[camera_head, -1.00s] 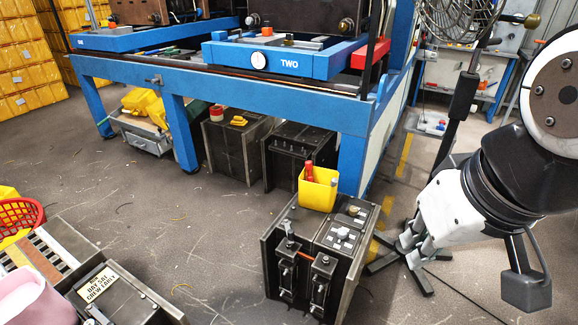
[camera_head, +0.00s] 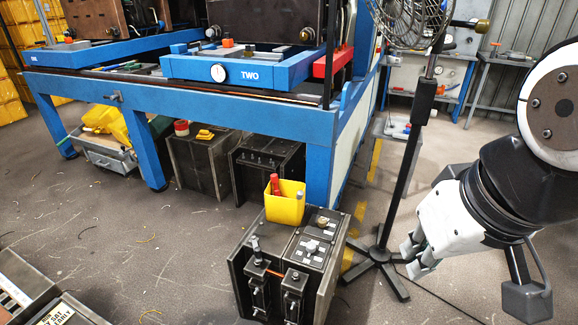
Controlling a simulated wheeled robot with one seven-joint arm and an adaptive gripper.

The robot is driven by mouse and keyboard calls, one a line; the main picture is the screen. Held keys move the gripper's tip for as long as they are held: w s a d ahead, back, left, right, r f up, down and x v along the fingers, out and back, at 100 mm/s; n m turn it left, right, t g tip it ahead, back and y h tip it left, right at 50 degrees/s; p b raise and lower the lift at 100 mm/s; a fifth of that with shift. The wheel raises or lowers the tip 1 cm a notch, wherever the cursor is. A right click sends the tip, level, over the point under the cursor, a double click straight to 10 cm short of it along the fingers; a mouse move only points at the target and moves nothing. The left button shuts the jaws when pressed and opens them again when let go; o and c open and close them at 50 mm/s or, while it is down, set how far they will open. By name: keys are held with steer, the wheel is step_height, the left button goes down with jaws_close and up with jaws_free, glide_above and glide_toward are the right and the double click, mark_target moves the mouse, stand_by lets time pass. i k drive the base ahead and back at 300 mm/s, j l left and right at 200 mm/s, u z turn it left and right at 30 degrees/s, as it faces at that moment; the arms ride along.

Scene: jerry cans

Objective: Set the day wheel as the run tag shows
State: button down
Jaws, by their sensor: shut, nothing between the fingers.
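No day wheel can be made out for certain. A white round dial (camera_head: 218,73) with a dark mark sits on the front of the blue frame labelled TWO (camera_head: 250,76). A cream tag (camera_head: 58,314) with dark lettering lies at the bottom left, cut by the picture edge; part of it seems to read "SAT" and "EARLY". I cannot tell whether it is the run tag. My gripper (camera_head: 413,262) is at the right, pointing down and left, shut and empty. It is in front of the fan stand, apart from the dial and the tag.
A dark metal block (camera_head: 290,265) with clamps stands in front, a yellow bin (camera_head: 285,203) on it. A fan stand (camera_head: 405,170) with a splayed foot is beside my gripper. The blue bench (camera_head: 240,115) spans the back, dark blocks under it.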

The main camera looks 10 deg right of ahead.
mark_target(311, 247)
steer(key=j, duration=0.15)
steer(key=u, duration=1.65)
steer(key=z, duration=1.6)
steer(key=i+l+z, duration=0.4)
steer(key=i, duration=0.35)
